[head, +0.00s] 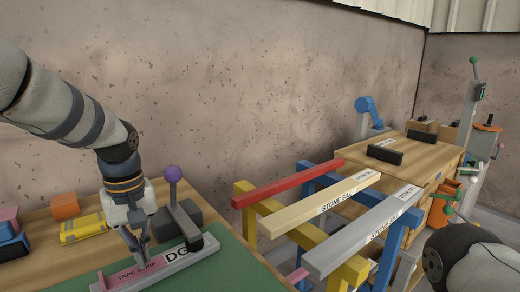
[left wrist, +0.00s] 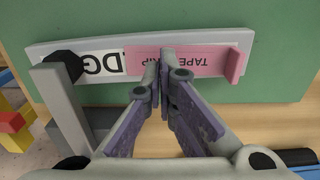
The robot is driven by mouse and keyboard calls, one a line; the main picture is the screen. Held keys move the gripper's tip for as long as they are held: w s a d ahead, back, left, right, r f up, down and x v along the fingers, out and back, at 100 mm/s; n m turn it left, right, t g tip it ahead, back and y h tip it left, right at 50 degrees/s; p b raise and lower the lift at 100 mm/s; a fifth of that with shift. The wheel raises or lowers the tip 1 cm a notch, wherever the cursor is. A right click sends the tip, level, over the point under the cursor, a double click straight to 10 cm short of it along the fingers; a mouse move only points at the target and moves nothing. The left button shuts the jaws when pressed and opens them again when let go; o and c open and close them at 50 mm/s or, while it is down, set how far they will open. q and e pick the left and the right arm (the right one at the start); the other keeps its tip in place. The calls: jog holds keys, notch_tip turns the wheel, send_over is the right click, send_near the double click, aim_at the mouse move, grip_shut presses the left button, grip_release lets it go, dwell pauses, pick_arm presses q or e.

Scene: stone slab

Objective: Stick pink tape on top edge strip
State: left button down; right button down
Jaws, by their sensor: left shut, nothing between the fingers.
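A grey board (head: 213,241) lies on the green mat (head: 232,262) on the wooden bench; its visible label letters end in "DG". A pink strip labelled "TAPE STRIP" (head: 122,276) lies along the board, and it also shows in the left wrist view (left wrist: 213,60), with a raised pink end (left wrist: 235,66). My left gripper (head: 143,262) points down over the pink strip, fingers shut and empty. In the left wrist view its fingertips (left wrist: 162,65) hide part of the strip. I cannot tell whether they touch it. My right gripper is not in view; only a dark arm part shows at lower right.
Yellow (head: 82,228) and orange (head: 65,205) blocks lie at the bench's left. Stone sills (head: 365,232) rest on trestles to the right; a second wooden bench (head: 428,156) stands behind.

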pick_arm(q)
jog(key=shift+f, duration=1.1)
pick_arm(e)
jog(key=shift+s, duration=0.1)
pick_arm(q)
jog(key=shift+f, duration=0.1)
dwell(0.4)
jog(key=shift+s+f, duration=0.15)
dwell(0.6)
